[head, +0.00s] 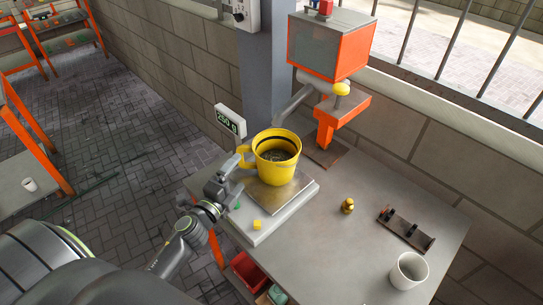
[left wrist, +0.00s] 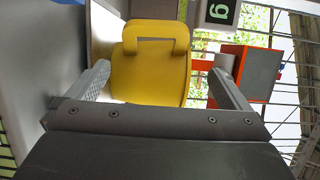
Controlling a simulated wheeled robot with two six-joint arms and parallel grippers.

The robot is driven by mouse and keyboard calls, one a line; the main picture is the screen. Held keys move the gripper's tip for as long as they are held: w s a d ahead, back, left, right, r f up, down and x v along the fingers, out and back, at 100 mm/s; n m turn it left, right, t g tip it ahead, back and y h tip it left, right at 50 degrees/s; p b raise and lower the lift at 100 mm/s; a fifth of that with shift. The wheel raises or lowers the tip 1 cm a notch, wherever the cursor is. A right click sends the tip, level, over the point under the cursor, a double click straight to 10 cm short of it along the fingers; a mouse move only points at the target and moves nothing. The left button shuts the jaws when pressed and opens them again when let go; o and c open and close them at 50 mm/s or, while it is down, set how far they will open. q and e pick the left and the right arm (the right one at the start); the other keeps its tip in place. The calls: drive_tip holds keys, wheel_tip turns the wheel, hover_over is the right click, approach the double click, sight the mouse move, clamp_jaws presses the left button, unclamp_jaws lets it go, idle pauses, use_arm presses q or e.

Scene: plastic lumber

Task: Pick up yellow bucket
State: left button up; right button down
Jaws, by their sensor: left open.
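The yellow bucket (head: 277,170) stands upright on the metal plate of a scale (head: 262,232), with dark contents inside. Its handle (head: 244,158) sticks out to the left, towards my arm. My left gripper (head: 236,172) is open at the handle side of the bucket. In the left wrist view the bucket (left wrist: 150,80) and its handle show between the two spread fingers (left wrist: 158,70). I cannot tell whether a finger touches it. My right gripper is not in view.
An orange and grey machine (head: 328,48) stands behind the bucket. A brass weight (head: 348,206), a dark rack (head: 406,229) and a white cup (head: 408,271) are on the table. The table's front middle is clear.

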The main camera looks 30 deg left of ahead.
use_arm(q)
drive_tip(key=w, duration=0.2)
drive_tip(key=shift+w, duration=0.3)
drive_tip(key=shift+w+f, duration=0.15)
drive_tip(key=shift+w, duration=2.5)
drive_tip(key=shift+s, duration=0.1)
drive_tip(key=shift+c, duration=0.4)
